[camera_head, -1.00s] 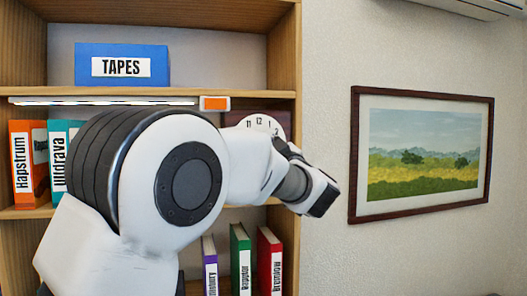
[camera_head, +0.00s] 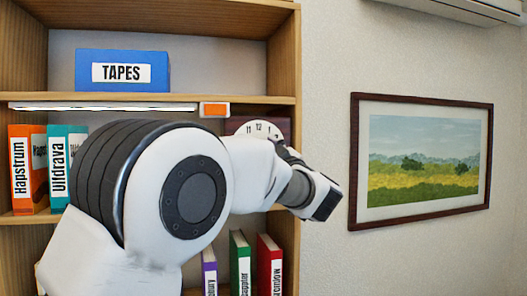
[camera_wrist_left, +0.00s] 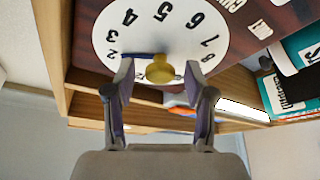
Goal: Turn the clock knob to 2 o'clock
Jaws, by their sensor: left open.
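The white clock dial (camera_wrist_left: 180,35) appears upside down in the left wrist view, with a yellow knob (camera_wrist_left: 160,69) near its centre. A blue pointer (camera_wrist_left: 140,56) runs left from the knob, its outer end beside the 2. My left gripper (camera_wrist_left: 159,75) is open, one finger on each side of the knob; I cannot tell whether either finger touches it. In the head view only the dial's upper part (camera_head: 258,128) shows, with 11, 12 and 1; my left arm hides the rest and the gripper. My right gripper is not in view.
The clock's dark red body (camera_wrist_left: 260,15) stands on a wooden shelf (camera_head: 284,100). A blue TAPES box (camera_head: 122,69) is above; binders (camera_head: 28,168) stand left and below (camera_head: 240,263). A framed picture (camera_head: 352,160) hangs on the right wall.

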